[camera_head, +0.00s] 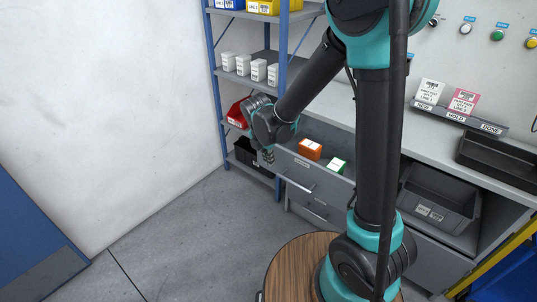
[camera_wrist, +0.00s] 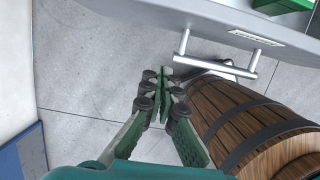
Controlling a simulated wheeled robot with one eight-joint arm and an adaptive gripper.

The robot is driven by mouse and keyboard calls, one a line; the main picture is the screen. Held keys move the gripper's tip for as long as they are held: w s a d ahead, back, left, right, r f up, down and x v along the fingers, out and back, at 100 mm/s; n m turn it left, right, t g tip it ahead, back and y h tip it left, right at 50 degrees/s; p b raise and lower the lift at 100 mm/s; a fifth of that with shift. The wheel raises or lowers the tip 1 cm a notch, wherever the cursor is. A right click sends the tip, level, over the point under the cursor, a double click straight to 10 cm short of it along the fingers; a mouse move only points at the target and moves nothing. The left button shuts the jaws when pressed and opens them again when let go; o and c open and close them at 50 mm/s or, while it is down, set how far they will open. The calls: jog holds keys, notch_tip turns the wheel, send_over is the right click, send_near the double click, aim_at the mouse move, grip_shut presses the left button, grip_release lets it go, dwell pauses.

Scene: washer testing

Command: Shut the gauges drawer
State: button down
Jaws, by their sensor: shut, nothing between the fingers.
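The open drawer (camera_head: 290,170) is pulled out from under the grey worktop, with a small label on its front that is too small to read. An orange box (camera_head: 310,149) and a green-and-white box (camera_head: 337,165) are inside it. My gripper (camera_head: 268,158) is at the drawer's left front corner, its fingers pointing down. In the wrist view my gripper (camera_wrist: 165,73) is shut and empty. The drawer front (camera_wrist: 200,14) and its bar handle (camera_wrist: 217,62) are beyond and to the right of the fingertips. I cannot tell whether the fingers touch the drawer.
A lower drawer (camera_head: 305,209) is shut. A blue-framed shelf (camera_head: 215,75) with red and black bins is at the left, close to my gripper. A grey bin (camera_head: 435,200) sits under the worktop at the right. The floor (camera_head: 190,245) in front is clear.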

aim_at(278, 161)
jog(key=w+f, duration=0.1)
jog(key=w+d+f, duration=0.1)
jog(key=f, duration=0.1)
jog(key=w+d+f, duration=0.1)
jog(key=shift+w+d+f, duration=0.15)
jog(key=shift+w+d, duration=0.05)
jog(key=shift+d, duration=0.05)
jog(key=shift+w+d, duration=0.25)
jog(key=shift+w, duration=0.15)
jog(key=w+d, duration=0.5)
jog(key=w, duration=0.2)
jog(key=w+d, duration=0.5)
jog(key=w, duration=0.2)
jog(key=w+d, duration=0.6)
jog(key=w, duration=0.2)
jog(key=shift+w, duration=0.1)
jog(key=shift+d, duration=0.1)
